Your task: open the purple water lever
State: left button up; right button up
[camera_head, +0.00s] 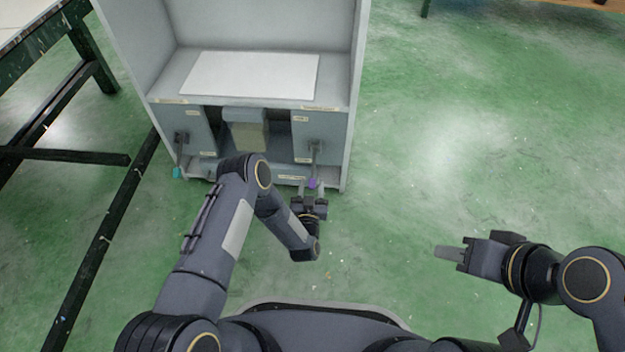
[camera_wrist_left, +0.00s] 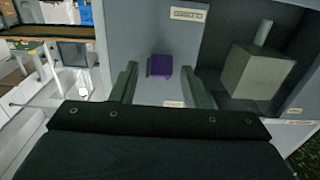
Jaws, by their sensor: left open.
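The purple water lever (camera_head: 312,183) hangs low on the right front of the grey booth, below a small dark fitting. In the left wrist view the purple lever end (camera_wrist_left: 160,65) shows as a small block between and just beyond my fingers. My left gripper (camera_head: 312,190) is open in front of it, with a finger on each side; it also shows in the left wrist view (camera_wrist_left: 162,85). I cannot tell whether it touches the lever. My right gripper (camera_head: 447,252) is off to the right over bare floor, away from the booth; its finger gap is not clear.
The grey booth (camera_head: 349,95) holds a white panel (camera_head: 254,75) on its shelf. A teal lever (camera_head: 177,172) hangs on its left front. A boxy grey-green container (camera_head: 249,136) sits in the middle recess. A dark table frame (camera_head: 95,156) stands at left. The right-hand floor is clear.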

aim_at(313, 168)
pick_arm(q)
jog(key=shift+w+b, duration=0.5)
jog(key=shift+w, duration=1.35)
grip_shut()
